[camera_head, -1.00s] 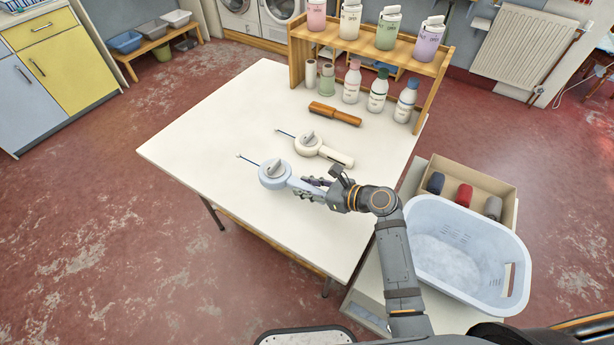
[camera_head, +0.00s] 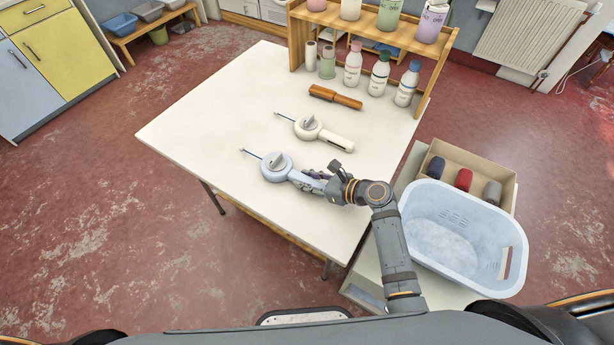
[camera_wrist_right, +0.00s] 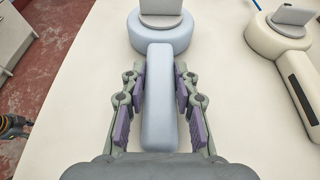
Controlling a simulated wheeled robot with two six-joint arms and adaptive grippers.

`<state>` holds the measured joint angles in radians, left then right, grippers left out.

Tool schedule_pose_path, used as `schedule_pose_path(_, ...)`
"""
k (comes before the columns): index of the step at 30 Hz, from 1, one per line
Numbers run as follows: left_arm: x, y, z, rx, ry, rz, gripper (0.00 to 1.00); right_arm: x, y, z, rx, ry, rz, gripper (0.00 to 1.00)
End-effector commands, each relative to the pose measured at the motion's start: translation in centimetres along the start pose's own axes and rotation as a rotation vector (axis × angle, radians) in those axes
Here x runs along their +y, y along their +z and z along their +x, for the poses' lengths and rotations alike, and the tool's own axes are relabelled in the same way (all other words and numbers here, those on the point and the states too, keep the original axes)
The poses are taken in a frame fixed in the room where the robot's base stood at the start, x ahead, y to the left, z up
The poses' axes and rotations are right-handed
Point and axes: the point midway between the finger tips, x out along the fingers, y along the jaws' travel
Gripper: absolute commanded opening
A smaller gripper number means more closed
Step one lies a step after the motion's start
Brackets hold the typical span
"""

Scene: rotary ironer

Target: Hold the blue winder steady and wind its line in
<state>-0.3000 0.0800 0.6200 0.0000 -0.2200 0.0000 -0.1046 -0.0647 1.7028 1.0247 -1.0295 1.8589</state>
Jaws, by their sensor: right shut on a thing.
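The blue winder (camera_head: 276,167) has a round pale blue drum with a grey crank knob (camera_head: 278,158) on top. A short dark blue line end with a pale tip (camera_head: 242,150) sticks out to the left. The drum (camera_wrist_right: 160,33) is beyond the fingers. Nothing is on the knob. At the left edge of the right wrist view, a dark, orange-marked part (camera_wrist_right: 14,126) looks like my left gripper; its fingers are unclear.
A cream winder (camera_head: 309,127) lies just behind the blue one on the white table (camera_head: 195,110). A pale blue basket (camera_head: 450,245) is at right. The table's left part is clear.

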Motion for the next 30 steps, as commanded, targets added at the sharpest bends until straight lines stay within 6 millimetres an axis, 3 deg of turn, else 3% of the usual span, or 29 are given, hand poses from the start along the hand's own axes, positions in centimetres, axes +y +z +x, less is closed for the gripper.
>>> schedule_pose_path(17,0.00,0.00,0.00,0.000,0.000,0.000,0.40,-0.02,-0.27,0.13,-0.001,0.000,-0.002,0.00)
schedule_pose_path(18,0.00,0.00,0.00,0.000,0.000,0.000,0.40,-0.02,-0.33,0.14,0.000,0.000,-0.002,0.31)
schedule_pose_path(21,0.00,0.00,0.00,0.000,0.000,0.000,0.40,-0.02,-0.32,0.14,0.000,0.000,-0.002,0.43)
schedule_pose_path(30,0.01,-0.01,0.00,0.000,0.000,0.000,0.40,-0.01,-0.32,0.14,0.000,0.000,-0.001,0.43)
